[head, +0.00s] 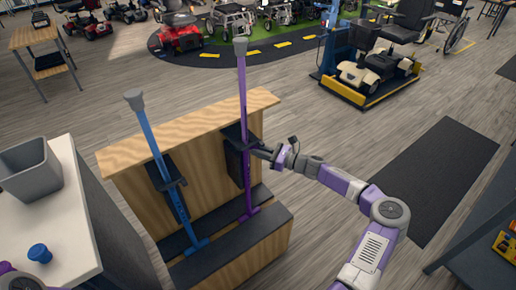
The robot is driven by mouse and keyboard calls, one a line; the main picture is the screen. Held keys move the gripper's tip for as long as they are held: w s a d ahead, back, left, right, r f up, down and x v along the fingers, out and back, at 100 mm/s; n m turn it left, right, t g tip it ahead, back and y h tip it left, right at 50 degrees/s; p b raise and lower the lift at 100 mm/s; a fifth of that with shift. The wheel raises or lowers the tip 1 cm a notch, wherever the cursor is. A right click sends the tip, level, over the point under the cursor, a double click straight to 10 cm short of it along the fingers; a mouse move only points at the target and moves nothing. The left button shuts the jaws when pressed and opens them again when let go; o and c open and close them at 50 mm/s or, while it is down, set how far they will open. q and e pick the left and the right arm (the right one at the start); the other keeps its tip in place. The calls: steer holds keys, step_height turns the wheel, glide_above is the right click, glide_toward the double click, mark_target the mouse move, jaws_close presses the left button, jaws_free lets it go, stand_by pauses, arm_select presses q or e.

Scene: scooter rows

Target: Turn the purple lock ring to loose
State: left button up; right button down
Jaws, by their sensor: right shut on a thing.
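A purple pole (243,90) with a grey top stands upright in a wooden stand, held by a dark bracket (235,134). My right gripper (257,149) reaches in from the right and is shut at the pole, just beside the bracket, where the purple lock ring sits. The ring is too small and too covered by the fingers for me to tell its turn. My left gripper is not in view.
A blue pole (150,135) leans in the same wooden stand (190,128), left of the purple one. A white counter (70,215) with a grey bin (30,170) and a blue knob-like piece (39,253) is at the left. Floor behind the stand is free.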

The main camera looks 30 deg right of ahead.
steer(key=shift+w+d+f+n+g+y+b, duration=0.1)
steer(key=shift+w+d+n+g+y+b, duration=0.2)
steer(key=shift+n+g+y, duration=0.35)
steer(key=shift+w+d+r+n+g+y+b, duration=0.15)
steer(key=shift+n+g+y+b, duration=0.2)
steer(key=shift+n+g+y, duration=0.3)
steer(key=shift+w+d+f+n+g+y+b, duration=0.1)
steer(key=shift+w+f+n+g+y+b, duration=0.1)
steer(key=shift+n+g+y+b, duration=0.3)
steer(key=shift+n+g+y, duration=0.3)
steer(key=shift+g+y, duration=0.2)
steer(key=shift+g, duration=0.1)
steer(key=c, duration=1.1)
jaws_free()
steer(key=shift+d, duration=0.15)
steer(key=p+v, duration=0.1)
steer(key=v, duration=0.6)
steer(key=shift+s+d, duration=0.15)
steer(key=shift+s, duration=0.05)
